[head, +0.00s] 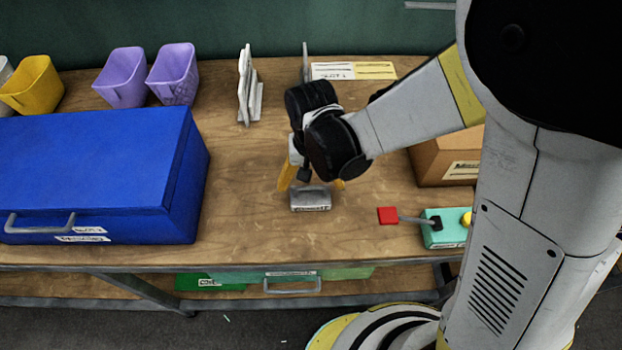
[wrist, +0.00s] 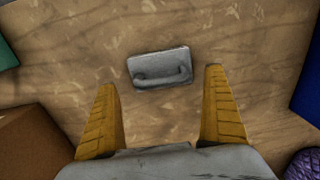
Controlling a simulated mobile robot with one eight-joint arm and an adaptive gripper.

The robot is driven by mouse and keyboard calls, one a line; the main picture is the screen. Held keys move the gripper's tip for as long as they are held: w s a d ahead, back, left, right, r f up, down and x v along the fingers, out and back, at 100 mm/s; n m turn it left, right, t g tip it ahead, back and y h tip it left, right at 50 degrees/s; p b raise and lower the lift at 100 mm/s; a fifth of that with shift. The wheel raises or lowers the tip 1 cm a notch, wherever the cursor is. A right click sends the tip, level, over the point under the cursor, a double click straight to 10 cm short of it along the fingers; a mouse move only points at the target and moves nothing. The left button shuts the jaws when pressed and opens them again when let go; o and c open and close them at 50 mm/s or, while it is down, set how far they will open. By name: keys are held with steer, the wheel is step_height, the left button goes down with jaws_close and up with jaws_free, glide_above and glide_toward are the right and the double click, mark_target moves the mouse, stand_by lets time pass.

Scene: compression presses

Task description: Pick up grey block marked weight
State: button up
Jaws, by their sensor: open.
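The grey block (head: 311,203) is a small flat piece with a handle and a label on its front side, too small to read clearly. It lies on the wooden table near the front edge. In the wrist view the grey block (wrist: 159,66) shows from above, with its handle toward my fingers. My gripper (head: 312,186) has yellow fingers and hangs above and just behind the block. In the wrist view my gripper (wrist: 160,90) is open and empty. The block lies ahead of the fingertips, roughly centred between them, and is not held.
A large blue box (head: 90,170) stands to the left. A teal box with a red-tipped lever (head: 445,232) and a brown box (head: 448,160) stand to the right. Purple bins (head: 122,78) and a white upright rack (head: 246,90) stand behind. The table around the block is clear.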

mark_target(311, 194)
steer(key=f+b, duration=0.1)
steer(key=f, duration=0.1)
steer(key=f+b, duration=0.2)
steer(key=f, duration=0.1)
steer(key=shift+s+a+f, duration=0.1)
steer(key=shift+s+f, duration=0.1)
steer(key=shift+r, duration=0.1)
steer(key=shift+c, duration=0.7)
steer(key=c, duration=1.1)
